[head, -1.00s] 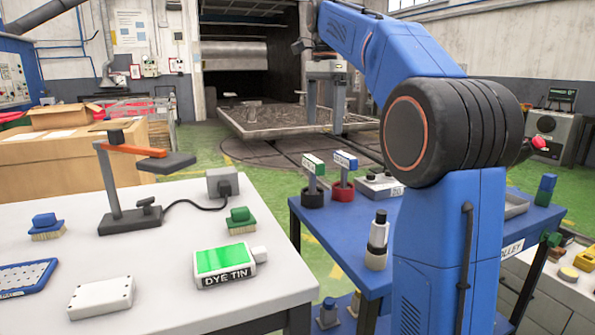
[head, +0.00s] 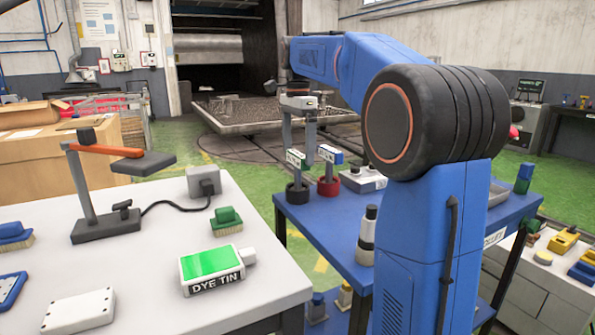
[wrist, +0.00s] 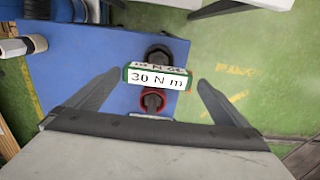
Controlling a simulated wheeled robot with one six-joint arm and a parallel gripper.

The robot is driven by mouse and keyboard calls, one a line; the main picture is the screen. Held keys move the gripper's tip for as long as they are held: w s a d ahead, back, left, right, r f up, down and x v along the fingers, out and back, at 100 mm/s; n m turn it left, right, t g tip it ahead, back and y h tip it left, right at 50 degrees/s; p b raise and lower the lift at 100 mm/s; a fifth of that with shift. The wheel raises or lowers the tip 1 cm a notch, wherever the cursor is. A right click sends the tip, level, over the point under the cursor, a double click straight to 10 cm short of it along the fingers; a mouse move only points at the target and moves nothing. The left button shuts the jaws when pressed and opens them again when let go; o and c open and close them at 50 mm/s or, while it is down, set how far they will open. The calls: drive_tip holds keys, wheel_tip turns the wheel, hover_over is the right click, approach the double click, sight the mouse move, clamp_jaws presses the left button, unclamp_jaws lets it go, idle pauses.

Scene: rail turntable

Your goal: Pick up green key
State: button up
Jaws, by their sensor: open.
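The green key (head: 297,158) has a green-edged head with a white label and stands upright in a black round holder (head: 298,192) on the blue trolley. In the wrist view its head (wrist: 157,79) reads "30 N m". My gripper (head: 298,138) is open and points down just over the green key. In the wrist view the key's head lies between my gripper's spread fingers (wrist: 158,84), with gaps on both sides. Whether the fingertips are level with the head is unclear.
A blue-headed key (head: 329,154) stands close by in a red holder (head: 328,186). A labelled grey box (head: 362,180) and a dark-topped bottle (head: 367,235) are also on the blue trolley (head: 320,220). A white table (head: 150,265) with a dye tin (head: 212,268) is at left.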

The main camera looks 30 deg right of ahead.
sight(298, 167)
drive_tip(key=shift+s+a+f, duration=0.1)
drive_tip(key=shift+f, duration=1.45)
drive_tip(key=shift+s+a+f, duration=0.1)
drive_tip(key=shift+f, duration=1.4)
drive_tip(key=shift+c, duration=0.6)
drive_tip(key=c, duration=1.2)
drive_tip(key=shift+o, duration=0.2)
drive_tip(key=shift+r, duration=0.1)
